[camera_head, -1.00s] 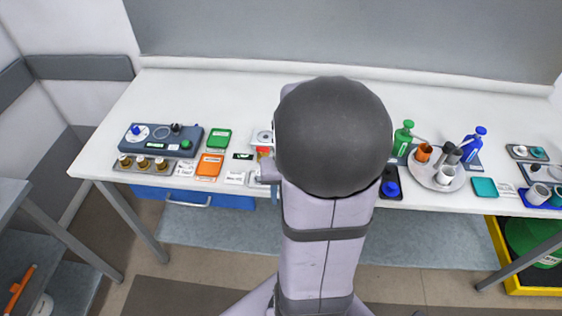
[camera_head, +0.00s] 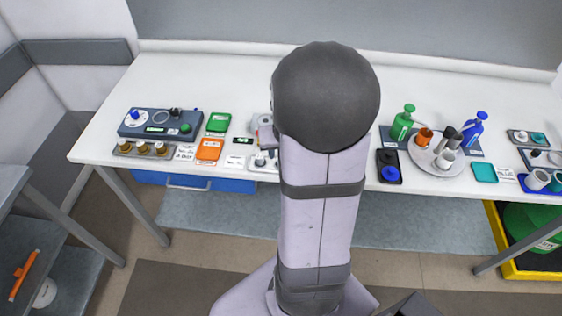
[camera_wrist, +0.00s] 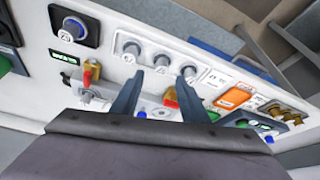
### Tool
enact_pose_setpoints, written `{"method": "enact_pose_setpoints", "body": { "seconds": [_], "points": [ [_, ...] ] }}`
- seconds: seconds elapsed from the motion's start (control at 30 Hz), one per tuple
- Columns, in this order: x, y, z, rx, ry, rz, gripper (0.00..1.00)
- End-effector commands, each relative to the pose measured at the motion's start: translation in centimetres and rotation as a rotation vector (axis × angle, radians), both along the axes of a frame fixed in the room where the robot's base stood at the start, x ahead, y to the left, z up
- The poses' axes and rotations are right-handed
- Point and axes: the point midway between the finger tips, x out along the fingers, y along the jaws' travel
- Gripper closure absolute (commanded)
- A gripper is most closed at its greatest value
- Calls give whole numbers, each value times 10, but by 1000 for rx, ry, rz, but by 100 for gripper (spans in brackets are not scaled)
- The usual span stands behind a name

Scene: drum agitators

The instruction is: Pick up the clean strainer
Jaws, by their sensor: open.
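My gripper (camera_wrist: 160,75) is open and empty in the wrist view, its two dark fingers apart above the bench. The same tray shows partly in the head view (camera_head: 262,166), beside my arm. No piece is between the fingers. I cannot tell which piece is the clean strainer; the labels are too small to read. My arm hides the gripper and part of the bench in the head view.
A dark tray with a blue-topped part (camera_head: 390,173) sits right of my arm. An orange tray (camera_head: 209,149) and a green tray (camera_head: 218,122) lie left. A round plate with bottles (camera_head: 421,158) stands right. A red-and-brass fitting (camera_wrist: 91,72) stands near my left finger.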

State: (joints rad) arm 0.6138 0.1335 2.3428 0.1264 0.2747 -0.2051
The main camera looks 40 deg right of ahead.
Motion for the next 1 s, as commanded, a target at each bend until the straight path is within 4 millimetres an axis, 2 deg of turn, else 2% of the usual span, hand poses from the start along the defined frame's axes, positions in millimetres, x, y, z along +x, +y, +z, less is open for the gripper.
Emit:
{"method": "enact_pose_setpoints", "body": {
  "seconds": [0.5,0.83,0.87,1.0],
  "points": [
    [13,-4,-45,3,2,-1,59],
    [15,-6,-48,0,1,0,59],
    [15,-6,-48,0,1,0,62],
    [15,-6,-48,0,1,0,95]
  ]
}}
